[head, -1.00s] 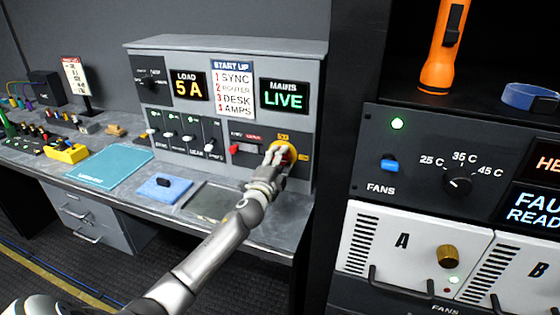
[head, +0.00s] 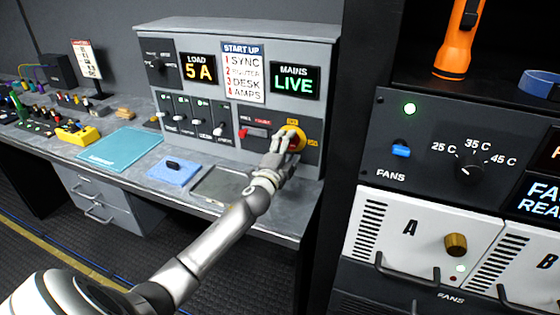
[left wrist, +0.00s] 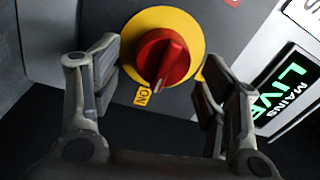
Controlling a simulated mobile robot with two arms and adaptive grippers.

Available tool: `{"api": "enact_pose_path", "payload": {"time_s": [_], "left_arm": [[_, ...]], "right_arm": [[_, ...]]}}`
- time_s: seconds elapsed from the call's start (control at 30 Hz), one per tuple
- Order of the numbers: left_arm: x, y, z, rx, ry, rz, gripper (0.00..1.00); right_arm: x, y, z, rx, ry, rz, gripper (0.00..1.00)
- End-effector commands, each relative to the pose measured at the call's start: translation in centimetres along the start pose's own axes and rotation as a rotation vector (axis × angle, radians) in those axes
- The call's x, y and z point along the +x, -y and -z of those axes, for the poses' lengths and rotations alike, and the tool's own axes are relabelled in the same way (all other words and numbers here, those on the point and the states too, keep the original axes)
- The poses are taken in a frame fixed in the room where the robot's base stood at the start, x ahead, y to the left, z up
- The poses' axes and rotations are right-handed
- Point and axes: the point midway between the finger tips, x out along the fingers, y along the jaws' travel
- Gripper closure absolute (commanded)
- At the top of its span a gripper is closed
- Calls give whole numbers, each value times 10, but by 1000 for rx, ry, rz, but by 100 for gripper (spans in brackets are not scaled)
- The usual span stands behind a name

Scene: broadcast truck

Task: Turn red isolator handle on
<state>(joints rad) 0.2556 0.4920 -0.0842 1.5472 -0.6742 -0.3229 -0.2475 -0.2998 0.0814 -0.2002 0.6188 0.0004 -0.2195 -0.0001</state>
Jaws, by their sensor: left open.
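The red isolator handle (left wrist: 163,57) is a round red knob on a yellow disc (left wrist: 196,30), on the grey panel. In the head view the yellow disc (head: 299,132) shows partly behind my left gripper (head: 283,145). My left gripper (left wrist: 160,72) is open, with one finger on each side of the knob and gaps visible between them. The MAINS display (head: 295,81) reads LIVE in green. My right gripper is not in view.
A START UP list (head: 242,73) and a LOAD display (head: 198,68) are on the same panel. A smaller red switch (head: 254,132) sits left of the handle. A blue pad (head: 174,173) lies on the desk below. A dark rack (head: 400,165) stands close on the right.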

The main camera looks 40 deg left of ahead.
Motion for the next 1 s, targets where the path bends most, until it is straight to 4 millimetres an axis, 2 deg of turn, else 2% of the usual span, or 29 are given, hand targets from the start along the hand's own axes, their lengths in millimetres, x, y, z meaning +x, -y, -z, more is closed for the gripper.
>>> {"api": "enact_pose_path", "payload": {"time_s": [0.5, 0.7, 1.0], "left_arm": [[-86, -1, 0, 0, -1, -2, 32], [-104, 0, 0, 1, 0, 0, 32], [-109, 0, 0, 1, 0, 0, 32]], "right_arm": [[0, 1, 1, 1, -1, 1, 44], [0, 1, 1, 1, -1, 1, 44], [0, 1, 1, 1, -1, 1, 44]]}}
